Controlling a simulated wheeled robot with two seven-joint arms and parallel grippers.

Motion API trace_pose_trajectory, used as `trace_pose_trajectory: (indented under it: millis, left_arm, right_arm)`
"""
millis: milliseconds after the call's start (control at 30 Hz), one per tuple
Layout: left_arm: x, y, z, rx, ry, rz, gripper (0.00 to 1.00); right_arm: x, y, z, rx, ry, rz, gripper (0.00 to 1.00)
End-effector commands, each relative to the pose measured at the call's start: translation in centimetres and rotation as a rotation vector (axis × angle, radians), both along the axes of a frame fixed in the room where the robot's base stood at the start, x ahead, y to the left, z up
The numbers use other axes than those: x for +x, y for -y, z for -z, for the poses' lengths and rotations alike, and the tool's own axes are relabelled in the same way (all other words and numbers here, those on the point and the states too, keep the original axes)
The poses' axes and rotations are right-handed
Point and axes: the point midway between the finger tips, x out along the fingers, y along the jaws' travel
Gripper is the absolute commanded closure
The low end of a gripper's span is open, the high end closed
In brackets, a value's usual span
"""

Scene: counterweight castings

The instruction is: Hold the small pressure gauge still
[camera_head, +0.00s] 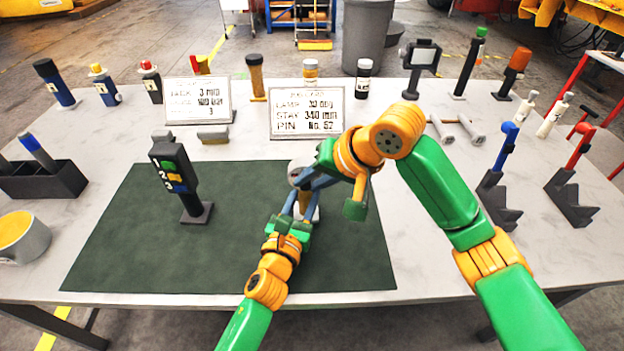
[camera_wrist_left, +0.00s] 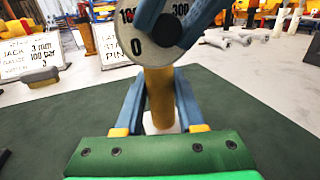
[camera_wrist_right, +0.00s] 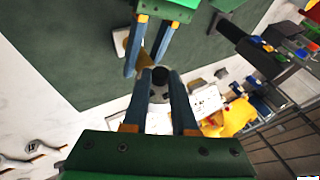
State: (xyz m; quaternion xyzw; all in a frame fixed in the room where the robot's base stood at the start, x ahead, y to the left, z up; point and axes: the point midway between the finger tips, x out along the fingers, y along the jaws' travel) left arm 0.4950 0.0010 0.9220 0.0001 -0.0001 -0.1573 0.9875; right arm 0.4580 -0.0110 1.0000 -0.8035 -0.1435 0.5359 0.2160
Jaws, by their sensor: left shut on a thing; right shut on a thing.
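The small pressure gauge has a round grey dial (camera_wrist_left: 138,48) with black numbers, a dark knob at the dial's middle and a yellow stem (camera_wrist_left: 158,95). It stands upright on a pale foot. My left gripper (camera_wrist_left: 159,75) is shut on the stem, one blue finger on each side. My right gripper (camera_wrist_right: 161,72) is shut at the dark knob (camera_wrist_right: 161,77) in front of the dial. In the head view the gauge is mostly hidden behind both grippers, over the right part of the green mat (camera_head: 130,262).
A black post with numbered coloured buttons (camera_head: 173,172) stands on the mat, left of the gauge. Two printed signs, left (camera_head: 198,100) and right (camera_head: 307,108), stand behind the mat. A dark holder (camera_head: 42,182) and a grey cup (camera_head: 22,240) are at the left. The mat's front left is clear.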

Motion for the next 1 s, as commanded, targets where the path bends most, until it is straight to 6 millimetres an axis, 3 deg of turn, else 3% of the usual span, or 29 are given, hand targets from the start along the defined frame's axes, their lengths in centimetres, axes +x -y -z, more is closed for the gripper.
trace_pose_trajectory:
  millis: [333, 367, 467, 800, 1000]
  left_arm:
    - [0.0, 0.1, 0.0, -0.001, 0.001, 0.002, 1.00]
    - [0.0, 0.1, 0.0, -0.001, 0.001, 0.002, 1.00]
    - [0.0, 0.1, 0.0, -0.001, 0.001, 0.002, 1.00]
    - [0.0, 0.0, 0.0, -0.001, 0.001, 0.001, 1.00]
    - [0.0, 0.0, 0.0, -0.001, 0.000, 0.001, 1.00]
  right_arm:
    - [-0.1, -0.1, 0.1, -0.003, -0.005, -0.004, 1.00]
    - [-0.1, -0.1, 0.1, -0.003, -0.005, -0.004, 0.72]
    - [-0.1, -0.1, 0.1, -0.002, -0.004, -0.003, 0.45]
    - [-0.1, 0.1, -0.3, -0.001, -0.001, -0.001, 0.44]
    - [-1.9, 2.3, -4.1, -0.002, 0.005, -0.001, 0.44]
